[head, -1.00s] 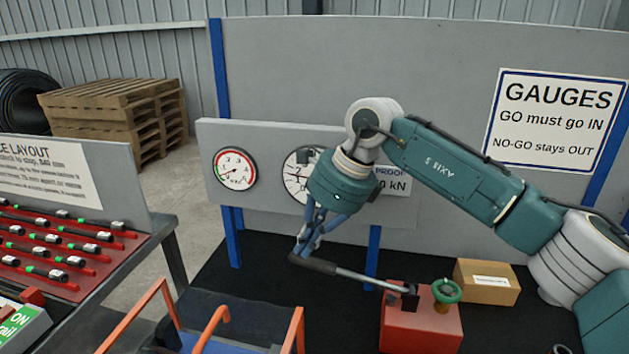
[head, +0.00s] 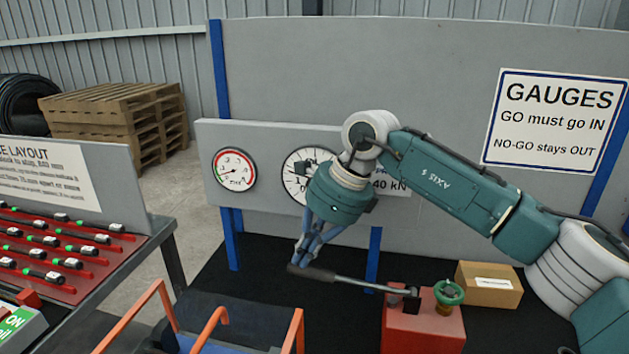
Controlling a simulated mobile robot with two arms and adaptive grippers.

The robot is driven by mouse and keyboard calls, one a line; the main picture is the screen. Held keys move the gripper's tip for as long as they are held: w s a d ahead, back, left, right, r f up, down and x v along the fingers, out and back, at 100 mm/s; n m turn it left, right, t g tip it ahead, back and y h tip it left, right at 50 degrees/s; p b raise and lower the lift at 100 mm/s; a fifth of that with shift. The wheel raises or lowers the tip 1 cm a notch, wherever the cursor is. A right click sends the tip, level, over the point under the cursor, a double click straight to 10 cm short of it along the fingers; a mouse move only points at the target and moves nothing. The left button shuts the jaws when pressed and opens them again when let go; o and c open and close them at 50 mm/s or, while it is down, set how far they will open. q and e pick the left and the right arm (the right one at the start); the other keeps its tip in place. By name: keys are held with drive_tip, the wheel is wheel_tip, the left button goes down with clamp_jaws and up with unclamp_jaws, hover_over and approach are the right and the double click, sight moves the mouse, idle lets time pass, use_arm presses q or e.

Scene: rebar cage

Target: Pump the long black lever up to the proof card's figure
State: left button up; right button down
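The long black lever (head: 355,283) runs left from the red pump block (head: 424,325), nearly level, its thick black grip at the left end. My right gripper (head: 302,258) is at that grip, its fingers closed together around it from above. The proof card (head: 391,186) is mostly behind my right arm; "40 kN" shows, and anything before it is hidden. A large white dial (head: 294,186) is partly covered by my wrist, so its reading is unclear. A smaller red-rimmed dial (head: 234,170) hangs at its left. My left gripper is not in view.
A green handwheel (head: 449,291) sits on the pump block, with a cardboard box (head: 488,284) behind it. Orange bars (head: 210,330) stand at the front.

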drive_tip(key=shift+f, duration=0.1)
drive_tip(key=shift+f+b, duration=0.5)
drive_tip(key=shift+f, duration=0.15)
drive_tip(key=shift+f+b, duration=0.3)
drive_tip(key=shift+f, duration=0.05)
drive_tip(key=w+a+p+v, duration=0.1)
drive_tip(key=p+v, duration=0.5)
drive_tip(key=v, duration=0.4)
drive_tip(key=shift+s+a+r, duration=0.25)
drive_tip(key=shift+s+r, duration=0.1)
drive_tip(key=shift+r, duration=0.2)
idle(0.3)
drive_tip(key=shift+b+x, duration=0.35)
drive_tip(key=shift+x, duration=0.4)
